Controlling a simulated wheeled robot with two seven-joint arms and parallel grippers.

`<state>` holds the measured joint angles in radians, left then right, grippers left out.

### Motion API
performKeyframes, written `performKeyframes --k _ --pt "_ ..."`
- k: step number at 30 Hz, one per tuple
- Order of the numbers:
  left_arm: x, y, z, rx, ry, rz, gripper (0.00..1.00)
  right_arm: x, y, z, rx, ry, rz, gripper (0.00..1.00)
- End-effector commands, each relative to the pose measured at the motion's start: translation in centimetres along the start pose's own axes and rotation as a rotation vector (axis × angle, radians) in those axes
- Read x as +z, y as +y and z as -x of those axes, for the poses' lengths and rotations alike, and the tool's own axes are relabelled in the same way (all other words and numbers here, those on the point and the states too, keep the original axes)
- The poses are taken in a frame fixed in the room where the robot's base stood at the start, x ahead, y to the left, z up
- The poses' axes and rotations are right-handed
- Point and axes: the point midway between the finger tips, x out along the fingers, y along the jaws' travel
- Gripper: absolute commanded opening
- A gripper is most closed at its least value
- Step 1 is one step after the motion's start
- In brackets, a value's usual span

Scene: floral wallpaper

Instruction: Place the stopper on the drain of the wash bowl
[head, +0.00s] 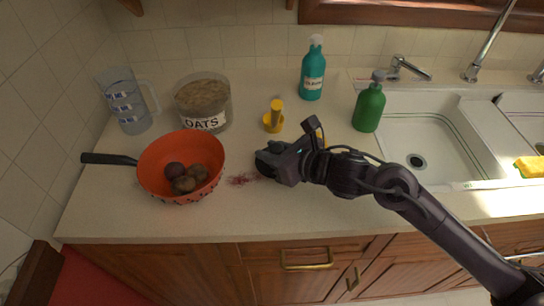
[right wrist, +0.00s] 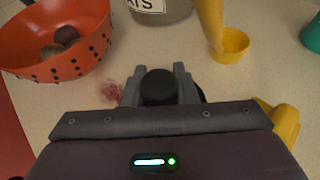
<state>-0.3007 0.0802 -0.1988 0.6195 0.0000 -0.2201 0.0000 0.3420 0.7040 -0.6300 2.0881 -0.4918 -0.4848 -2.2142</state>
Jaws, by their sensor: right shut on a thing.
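My right gripper (head: 268,160) is low over the counter, right of the orange bowl. In the right wrist view its fingers (right wrist: 160,88) are shut on a black round stopper (right wrist: 158,85). In the head view the gripper hides most or all of the stopper. The white wash bowl (head: 400,120) is the sink basin at the right, with its dark round drain (head: 417,160) uncovered in the floor. The gripper and stopper are well left of the drain. My left gripper is not in view.
An orange bowl (head: 150,165) with a black handle holds several round things. A reddish stain (head: 240,180) lies beside it. Behind stand a measuring jug (head: 125,105), oats jar (head: 203,100), yellow object (head: 275,118), teal bottle (head: 312,75) and green bottle (head: 369,108). A faucet (head: 410,68) overhangs the basin.

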Motion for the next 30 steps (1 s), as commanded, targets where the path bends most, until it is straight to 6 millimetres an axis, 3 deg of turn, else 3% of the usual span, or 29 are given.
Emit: performKeyframes --k 8,21,22,26,30 --pt "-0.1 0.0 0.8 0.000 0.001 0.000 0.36 -3.0 0.0 -1.3 0.001 0.003 -0.004 0.03" --pt "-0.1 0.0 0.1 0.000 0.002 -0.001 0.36 -3.7 0.0 -1.6 -0.001 0.000 -0.001 0.03" --pt "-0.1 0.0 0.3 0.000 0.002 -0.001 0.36 -3.5 0.0 -1.5 -0.001 0.001 -0.001 0.30" --pt "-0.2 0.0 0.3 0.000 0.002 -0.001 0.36 -3.5 0.0 -1.5 -0.001 0.001 -0.002 0.47" --pt "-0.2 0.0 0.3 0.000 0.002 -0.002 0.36 -3.5 0.0 -1.5 -0.001 0.001 -0.002 0.48"
